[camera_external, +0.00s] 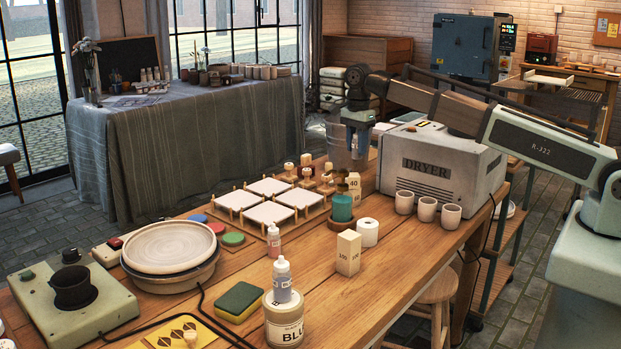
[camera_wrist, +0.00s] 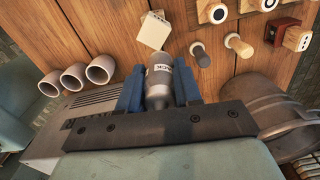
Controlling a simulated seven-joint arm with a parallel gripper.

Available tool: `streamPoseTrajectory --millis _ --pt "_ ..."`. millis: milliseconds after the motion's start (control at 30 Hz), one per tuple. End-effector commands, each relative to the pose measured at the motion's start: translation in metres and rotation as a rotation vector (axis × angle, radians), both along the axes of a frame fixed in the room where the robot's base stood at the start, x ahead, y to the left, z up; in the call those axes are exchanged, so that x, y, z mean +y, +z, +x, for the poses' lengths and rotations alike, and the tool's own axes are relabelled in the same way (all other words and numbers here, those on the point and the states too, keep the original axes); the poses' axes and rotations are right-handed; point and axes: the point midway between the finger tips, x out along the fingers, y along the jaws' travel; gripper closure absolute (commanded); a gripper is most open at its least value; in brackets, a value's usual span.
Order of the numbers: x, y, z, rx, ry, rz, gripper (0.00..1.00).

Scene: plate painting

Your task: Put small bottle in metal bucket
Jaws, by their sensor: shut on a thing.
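In the wrist view, my gripper (camera_wrist: 158,88) is shut on a small grey-white bottle (camera_wrist: 159,75) with a dark label, held between the two blue fingers. The metal bucket (camera_wrist: 262,103) is to the right of the fingers in that view, with the held bottle apart from it. In the external view, my gripper (camera_external: 357,119) is above the far end of the wooden table, over or close to the bucket (camera_external: 339,150); its exact position over the opening cannot be told. The held bottle is not clear there.
The dryer (camera_external: 440,160) and several white cups (camera_external: 427,209) stand to the right of the bucket. Wooden-handled tools (camera_external: 307,172) and a numbered block (camera_external: 354,188) stand near it.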

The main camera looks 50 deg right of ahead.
Motion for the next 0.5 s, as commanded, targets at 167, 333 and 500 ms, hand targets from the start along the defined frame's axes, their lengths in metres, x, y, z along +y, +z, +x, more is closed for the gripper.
streamPoseTrajectory --millis 167,333,500 --pt "-0.045 0.03 0.06 -0.001 -0.122 0.001 0.97" --pt "-0.09 0.057 0.103 -0.002 -0.232 0.0 0.97" --pt "-0.139 0.083 0.142 -0.002 -0.339 0.0 0.97"
